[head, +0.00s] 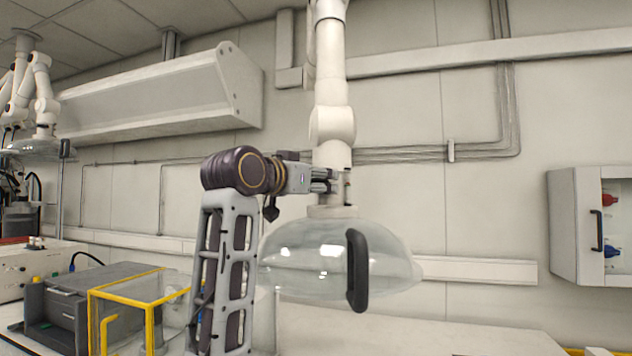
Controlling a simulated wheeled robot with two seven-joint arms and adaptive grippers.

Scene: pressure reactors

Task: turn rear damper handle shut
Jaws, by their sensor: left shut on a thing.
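A white jointed extraction arm (332,95) hangs down in the middle of the head view and ends in a clear dome hood (310,262). A black loop handle (357,270) stands upright on the hood's front. My left gripper (338,181) reaches in from the left at the narrow neck just above the hood. It is shut on the small damper handle (347,186) there. The fingers hide most of this handle, so its exact angle is hard to read. My right gripper is not in view.
A second extraction arm (42,95) with a hood hangs at the far left. A yellow-framed clear box (125,292) and a grey device (70,290) stand on the bench at lower left. A white wall cabinet (575,228) is at right. The bench at lower right looks clear.

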